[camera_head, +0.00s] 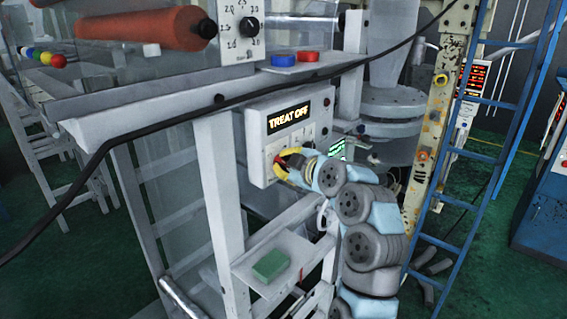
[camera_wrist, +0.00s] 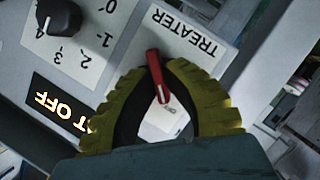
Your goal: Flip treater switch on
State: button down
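The treater switch (camera_wrist: 154,72) is a small red lever on a pale plate beside the upside-down word TREATER in the wrist view. My gripper (camera_wrist: 157,67) has yellow ribbed fingers that arch in from both sides. Their tips close around the lever, with almost no gap. The box's lit display (camera_head: 288,116) reads TREAT OFF. Part of the display (camera_wrist: 58,110) also shows in the wrist view, partly cut off by my gripper.
A black numbered knob (camera_wrist: 59,16) sits beside the switch plate. A lower shelf holds a green block (camera_head: 270,265). A black cable (camera_head: 130,140) crosses in front. A blue ladder (camera_head: 497,140) stands at right.

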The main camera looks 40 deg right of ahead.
jog(key=shift+m, duration=0.3)
jog(key=shift+d+f+m+y, duration=0.1)
jog(key=shift+m+y, duration=0.3)
jog(key=shift+m, duration=0.1)
jog(key=shift+d+m+g+y+b, duration=0.1)
jog(key=shift+m+g+y+b, duration=0.3)
jog(key=shift+m, duration=0.5)
jog(key=m+y, duration=0.2)
jog(key=m, duration=0.1)
jog(key=shift+g+y, duration=0.3)
jog(key=m+y, duration=0.2)
jog(key=m, duration=0.1)
jog(key=shift+w+d+m+b, duration=0.1)
jog(key=shift+d+m+b, duration=0.05)
jog(key=shift+m+b, duration=0.2)
jog(key=shift+m+y+b, duration=0.8)
jog(key=shift+m+y, duration=0.1)
jog(key=shift+m, duration=0.25)
